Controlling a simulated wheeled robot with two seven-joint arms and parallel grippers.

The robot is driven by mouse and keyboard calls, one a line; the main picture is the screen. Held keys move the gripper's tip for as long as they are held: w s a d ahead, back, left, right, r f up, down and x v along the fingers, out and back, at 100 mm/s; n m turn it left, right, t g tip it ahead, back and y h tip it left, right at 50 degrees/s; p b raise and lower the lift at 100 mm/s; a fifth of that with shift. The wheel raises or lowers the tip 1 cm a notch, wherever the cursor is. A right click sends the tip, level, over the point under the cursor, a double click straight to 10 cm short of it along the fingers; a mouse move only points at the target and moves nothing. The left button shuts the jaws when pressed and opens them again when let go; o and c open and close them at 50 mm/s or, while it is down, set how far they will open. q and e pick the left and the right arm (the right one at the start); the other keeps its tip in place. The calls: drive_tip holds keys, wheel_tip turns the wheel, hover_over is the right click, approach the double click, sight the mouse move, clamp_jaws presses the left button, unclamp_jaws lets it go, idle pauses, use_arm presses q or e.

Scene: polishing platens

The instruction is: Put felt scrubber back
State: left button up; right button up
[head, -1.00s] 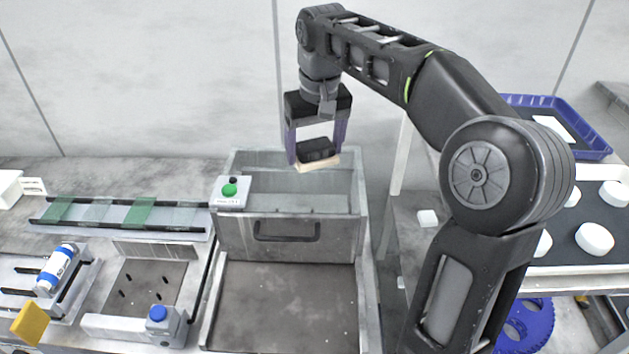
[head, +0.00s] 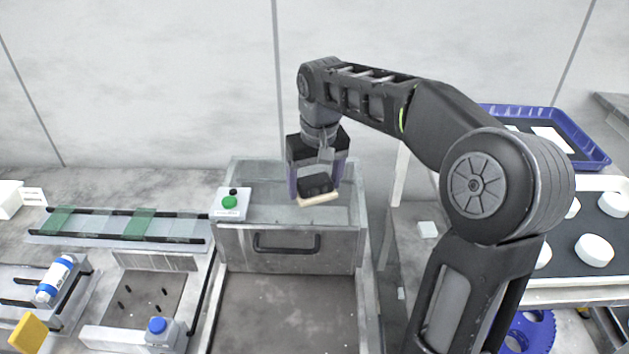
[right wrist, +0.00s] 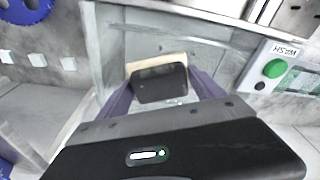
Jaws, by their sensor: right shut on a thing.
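My right gripper (head: 318,188) is shut on the felt scrubber (head: 318,199), a black block with a pale cream felt underside. It holds the scrubber over the open top of a grey metal bin (head: 290,248) with a front handle. The right wrist view also shows the scrubber (right wrist: 160,82) between the two purple fingers (right wrist: 163,95), above the bin's inside. The scrubber hangs close to level, felt side down. Whether it touches anything in the bin is hard to tell. My left gripper is in neither view.
A control box with a green button (head: 229,203) sits at the bin's left rim. A rail with green strips (head: 140,224) lies to the left. A blue tray (head: 590,158) and white round pieces (head: 594,250) are at the right.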

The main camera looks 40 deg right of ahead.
sight(316, 184)
drive_tip(key=shift+f, duration=0.15)
drive_tip(key=o, duration=1.3)
drive_tip(key=r, duration=0.5)
drive_tip(key=s+r, duration=0.1)
drive_tip(key=r, duration=0.1)
drive_tip(key=shift+a+r, duration=0.15)
drive_tip(key=shift+r, duration=0.25)
drive_tip(key=shift+f, duration=0.1)
